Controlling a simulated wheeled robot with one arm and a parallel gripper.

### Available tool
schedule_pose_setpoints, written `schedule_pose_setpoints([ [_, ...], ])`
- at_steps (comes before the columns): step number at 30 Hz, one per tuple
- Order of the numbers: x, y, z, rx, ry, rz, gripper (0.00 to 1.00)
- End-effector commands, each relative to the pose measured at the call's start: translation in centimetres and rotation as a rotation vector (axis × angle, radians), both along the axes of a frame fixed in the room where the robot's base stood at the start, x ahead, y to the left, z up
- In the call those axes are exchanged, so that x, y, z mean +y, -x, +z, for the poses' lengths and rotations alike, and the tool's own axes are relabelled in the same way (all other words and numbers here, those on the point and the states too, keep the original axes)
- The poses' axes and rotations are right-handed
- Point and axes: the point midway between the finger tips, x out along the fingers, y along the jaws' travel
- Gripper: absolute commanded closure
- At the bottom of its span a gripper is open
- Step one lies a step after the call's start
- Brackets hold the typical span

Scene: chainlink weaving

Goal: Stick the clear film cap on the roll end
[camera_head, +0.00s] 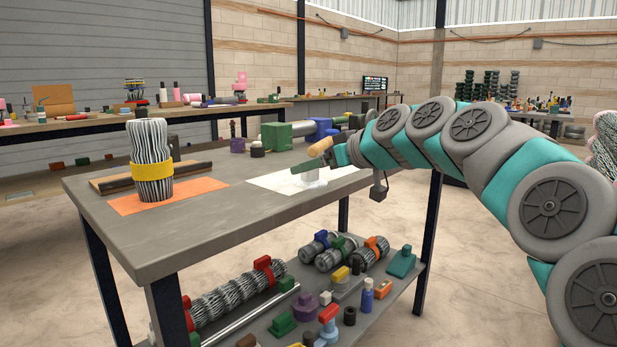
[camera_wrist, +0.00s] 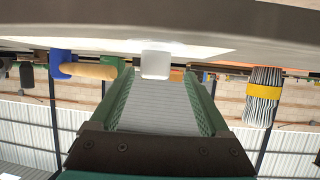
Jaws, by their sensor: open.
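The clear film cap (camera_head: 309,176) is a small pale, see-through piece on the white sheet (camera_head: 275,181) at the table's right part. My gripper (camera_head: 321,161) is low over that sheet, close to the cap. In the wrist view, which is upside down, the cap (camera_wrist: 155,62) shows between the two green fingertips (camera_wrist: 158,80). The fingers are apart, and I cannot tell whether either touches it. The roll (camera_head: 150,141), a black-and-white wire bundle with a yellow band (camera_head: 152,172), stands upright on an orange mat (camera_head: 125,205) at the left. It also shows in the wrist view (camera_wrist: 263,108).
A dark and brown bar (camera_head: 110,184) lies behind the roll. A green block (camera_head: 276,136), a purple piece (camera_head: 237,145) and a tan handle (camera_head: 320,147) are near the table's back. The table top between mat and sheet is clear. The lower shelf (camera_head: 405,278) holds wire rolls and parts.

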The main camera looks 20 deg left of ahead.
Motion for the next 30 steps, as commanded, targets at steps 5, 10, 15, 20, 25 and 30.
schedule_pose_setpoints([
  [5,0.9,-0.7,-0.3,0.0,0.0,0.0,0.2],
  [10,2.4,-2.1,-1.0,-0.001,-0.001,-0.001,0.2],
  [15,3.8,-2.8,-1.9,0.0,0.001,0.0,0.2],
  [20,3.9,-2.8,-1.8,0.0,0.0,0.0,0.2],
  [25,3.9,-2.8,-1.8,0.0,-0.001,0.0,0.32],
  [30,3.9,-2.8,-1.8,-0.001,-0.001,-0.001,0.52],
])
